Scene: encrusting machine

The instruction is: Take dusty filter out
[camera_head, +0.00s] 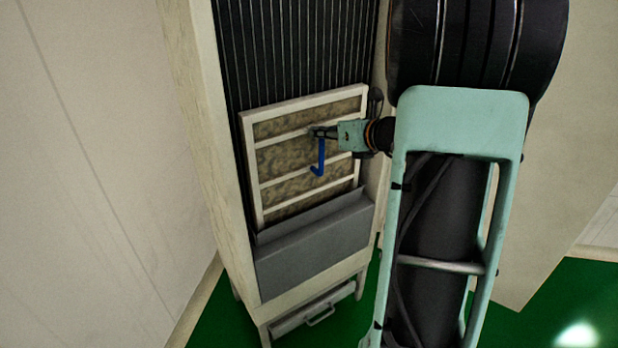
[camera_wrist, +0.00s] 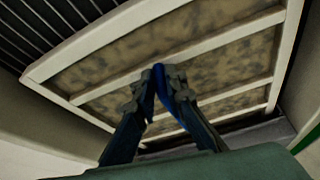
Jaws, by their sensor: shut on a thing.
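The dusty filter (camera_head: 285,158) has a white slatted frame with mottled brown, dirty panels. It leans in the machine's front, its lower edge behind a grey panel. A blue hooked handle (camera_head: 320,158) hangs at the filter's face. My gripper (camera_head: 318,132) is at the upper right part of the filter, shut on the blue handle. In the wrist view, the fingertips (camera_wrist: 160,75) close around the blue handle (camera_wrist: 170,105) in front of the filter (camera_wrist: 205,55). Whether the handle is fixed to the frame cannot be told.
The grey panel (camera_head: 315,242) forms a pocket below the filter. Dark vertical fins (camera_head: 295,45) stand behind and above it. The machine's cream side wall (camera_head: 205,120) flanks the left. A drawer with a handle (camera_head: 320,316) is at the bottom. Green floor shows around the base.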

